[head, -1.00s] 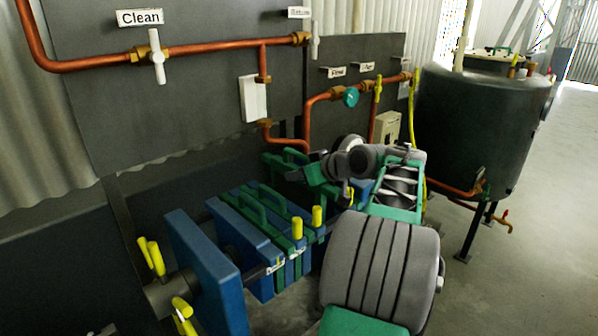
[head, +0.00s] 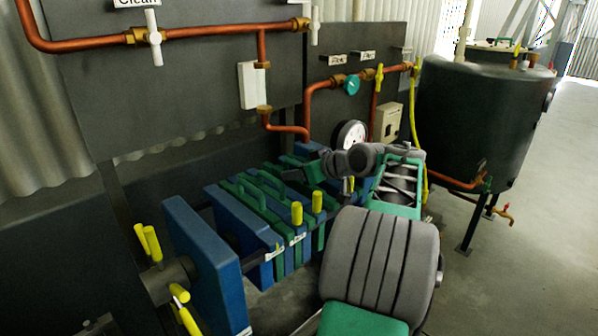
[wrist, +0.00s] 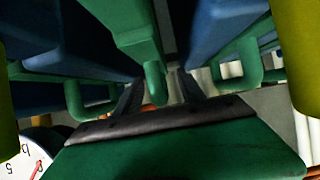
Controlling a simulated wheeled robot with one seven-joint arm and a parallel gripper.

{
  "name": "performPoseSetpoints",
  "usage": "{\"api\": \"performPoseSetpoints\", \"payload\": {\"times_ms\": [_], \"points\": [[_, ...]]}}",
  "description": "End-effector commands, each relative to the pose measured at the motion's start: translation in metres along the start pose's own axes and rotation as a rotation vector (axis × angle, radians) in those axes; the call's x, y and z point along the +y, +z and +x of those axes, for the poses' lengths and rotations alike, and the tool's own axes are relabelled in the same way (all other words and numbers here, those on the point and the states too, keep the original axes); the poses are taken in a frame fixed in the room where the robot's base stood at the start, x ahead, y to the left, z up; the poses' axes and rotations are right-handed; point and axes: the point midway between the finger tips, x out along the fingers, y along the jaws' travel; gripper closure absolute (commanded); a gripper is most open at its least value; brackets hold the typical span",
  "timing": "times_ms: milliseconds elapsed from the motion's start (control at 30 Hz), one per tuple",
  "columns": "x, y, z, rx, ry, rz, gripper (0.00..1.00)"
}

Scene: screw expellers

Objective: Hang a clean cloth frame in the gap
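The press stack stands in the middle of the head view, with blue plates (head: 235,235) and green cloth frames (head: 262,228) that have looped green handles on top. Two yellow knobs (head: 297,213) stand at its near edge. A dark gap (head: 232,243) with a bar shows between the separate blue end plate (head: 200,262) and the stack. My gripper (head: 292,175) is over the far part of the stack. In the wrist view, its dark fingers (wrist: 160,92) are apart, with a green piece (wrist: 153,78) between or beyond them; contact cannot be told. Whether any cloth is clean cannot be told.
Copper pipes (head: 215,33) and a "Clean" label (head: 136,3) are on the wall panel. A round gauge (head: 351,134) stands behind my arm. A dark tank (head: 470,125) is at the right. Open floor (head: 535,240) lies right of the tank.

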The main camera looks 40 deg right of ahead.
Motion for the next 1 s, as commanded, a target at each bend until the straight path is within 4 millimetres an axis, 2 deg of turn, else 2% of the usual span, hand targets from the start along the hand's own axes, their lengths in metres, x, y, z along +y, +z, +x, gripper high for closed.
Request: {"api": "performPoseSetpoints", "payload": {"times_ms": [267,367,600,700,1000], "points": [[0.000,0.002,-0.001,-0.002,0.000,0.002,0.51],[0.002,0.001,-0.013,0.000,0.003,0.002,0.51],[0.001,0.001,-0.062,-0.001,0.003,0.002,0.51],[0.001,0.000,-0.074,0.000,0.002,0.000,0.51],[0.000,0.000,-0.078,0.000,0.000,0.000,0.51]]}}
